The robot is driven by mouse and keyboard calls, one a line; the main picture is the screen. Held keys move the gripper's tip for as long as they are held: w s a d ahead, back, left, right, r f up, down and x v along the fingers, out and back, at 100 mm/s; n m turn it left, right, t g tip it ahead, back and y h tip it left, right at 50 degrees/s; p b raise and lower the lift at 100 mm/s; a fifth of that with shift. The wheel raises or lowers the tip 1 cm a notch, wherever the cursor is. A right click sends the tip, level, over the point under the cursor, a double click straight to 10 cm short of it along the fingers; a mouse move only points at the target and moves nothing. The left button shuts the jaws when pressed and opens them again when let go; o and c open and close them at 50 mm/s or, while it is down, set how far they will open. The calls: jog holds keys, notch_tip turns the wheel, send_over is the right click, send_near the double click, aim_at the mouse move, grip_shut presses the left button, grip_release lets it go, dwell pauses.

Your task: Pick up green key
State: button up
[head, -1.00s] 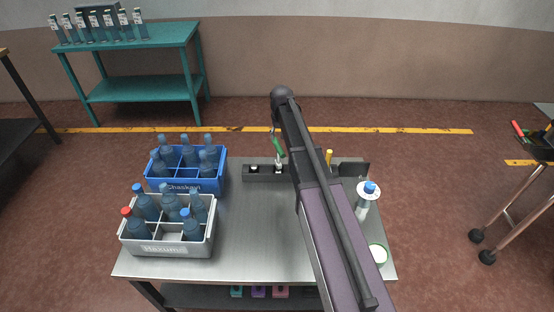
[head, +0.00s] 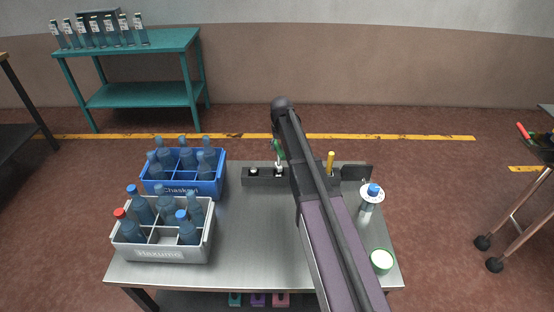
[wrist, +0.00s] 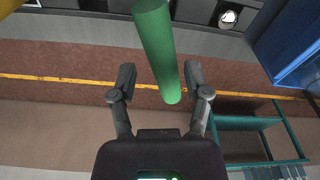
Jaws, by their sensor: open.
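The green key (head: 279,150) stands upright at a dark block (head: 262,177) at the back of the steel table. In the wrist view its green round shaft (wrist: 160,45) comes down from the top edge, and its end lies between the two fingers. My gripper (wrist: 161,78) is open, with a finger on each side of the green key and gaps showing on both sides. In the head view my arm hides most of the gripper and part of the block.
A blue crate (head: 210,188) and a grey crate (head: 196,252) of bottles stand on the table's left. A yellow peg (head: 330,162), a blue-capped bottle (head: 367,202) and a green-rimmed round container (head: 382,262) are on the right. The table's middle (head: 250,230) is clear.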

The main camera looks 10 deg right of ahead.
aim_at(279, 164)
jog(key=shift+f, duration=0.1)
jog(key=f+b, duration=0.1)
jog(key=b, duration=0.1)
jog(key=f+b, duration=0.1)
jog(key=f, duration=0.1)
jog(key=shift+a+f+b, duration=0.2)
jog(key=shift+f+b, duration=0.05)
jog(key=shift+b, duration=0.1)
jog(key=shift+w+f+b, duration=0.15)
jog(key=shift+f+b, duration=0.6)
grip_shut()
